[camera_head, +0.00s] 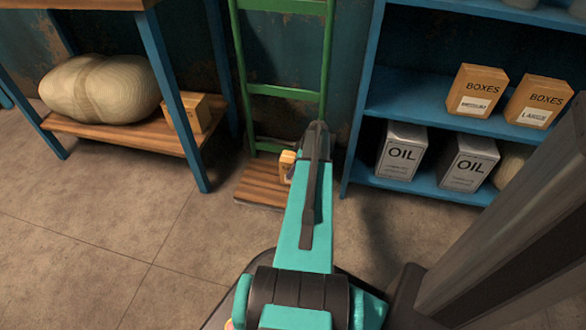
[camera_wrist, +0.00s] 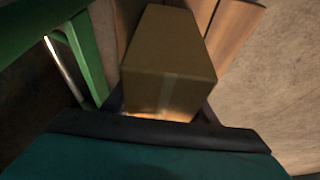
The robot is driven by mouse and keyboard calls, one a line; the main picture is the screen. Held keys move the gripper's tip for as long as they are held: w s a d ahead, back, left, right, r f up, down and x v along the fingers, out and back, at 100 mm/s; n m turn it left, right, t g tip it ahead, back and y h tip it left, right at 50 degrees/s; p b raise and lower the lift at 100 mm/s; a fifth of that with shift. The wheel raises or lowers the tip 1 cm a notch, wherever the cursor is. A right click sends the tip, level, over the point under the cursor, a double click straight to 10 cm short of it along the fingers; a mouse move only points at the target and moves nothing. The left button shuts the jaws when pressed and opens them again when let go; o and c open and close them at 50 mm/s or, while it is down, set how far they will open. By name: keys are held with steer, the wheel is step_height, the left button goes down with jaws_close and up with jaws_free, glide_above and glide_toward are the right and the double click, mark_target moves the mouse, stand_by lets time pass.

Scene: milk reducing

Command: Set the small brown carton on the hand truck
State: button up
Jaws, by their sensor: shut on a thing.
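The small brown carton (camera_wrist: 170,62) fills the middle of the wrist view, with a pale tape strip on it. My gripper (camera_wrist: 160,108) is shut on it, with a dark finger at each side. In the head view only a sliver of the carton (camera_head: 286,163) shows left of my arm, which hides the rest. The hand truck has a green upright frame (camera_head: 284,91) and a wooden plate (camera_head: 258,190) at its foot. The carton is over the plate, close to the frame. I cannot tell whether it touches the plate.
A blue shelf (camera_head: 410,105) on the right holds oil cans (camera_head: 402,150) and box cartons (camera_head: 476,92). A blue-legged rack (camera_head: 182,95) on the left holds a big sack (camera_head: 100,88) and another brown box (camera_head: 192,112). The floor in front is clear.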

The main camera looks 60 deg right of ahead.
steer(key=o, duration=1.6)
steer(key=shift+c, duration=0.2)
steer(key=p+v, duration=0.5)
steer(key=v, duration=0.7)
steer(key=shift+r, duration=0.1)
